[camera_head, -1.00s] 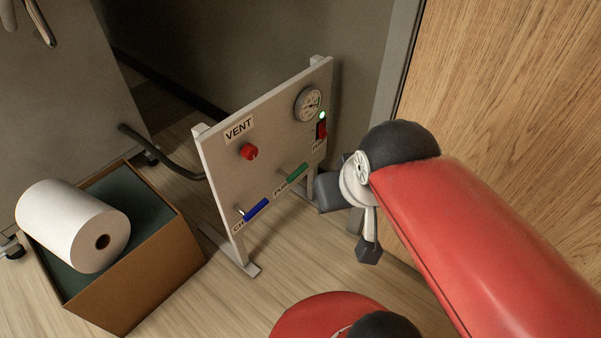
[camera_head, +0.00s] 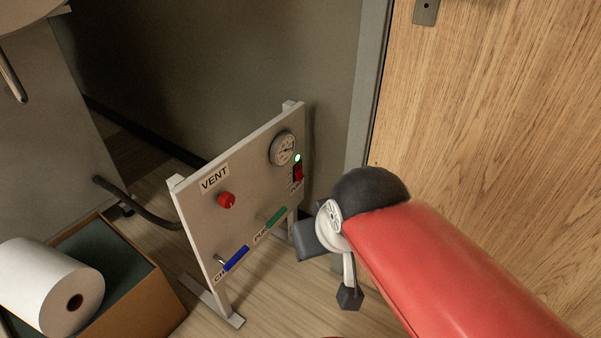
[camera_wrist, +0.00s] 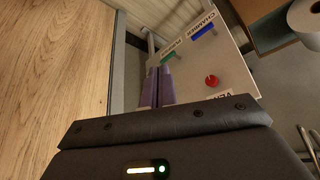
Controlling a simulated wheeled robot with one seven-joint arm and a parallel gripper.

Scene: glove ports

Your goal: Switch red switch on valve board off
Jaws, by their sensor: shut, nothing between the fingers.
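The valve board (camera_head: 208,215) stands upright on feet at the head view's middle. Its red switch (camera_head: 298,173) is near the right edge, under a lit green lamp (camera_head: 298,157) and beside a round gauge (camera_head: 283,148). A red round knob (camera_head: 227,200) sits by the VENT label. My gripper's purple fingers (camera_wrist: 158,75) are together and empty in the wrist view, pointing toward the board's edge. The red switch is not visible in that view. In the head view my arm comes from the right and hides the fingertips; the gap to the switch cannot be judged.
A blue handle (camera_head: 236,258) and a green handle (camera_head: 276,217) stick out low on the board. A wooden door (camera_head: 490,130) is close on the right. A box (camera_head: 150,295) with a white paper roll (camera_head: 40,285) stands at lower left.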

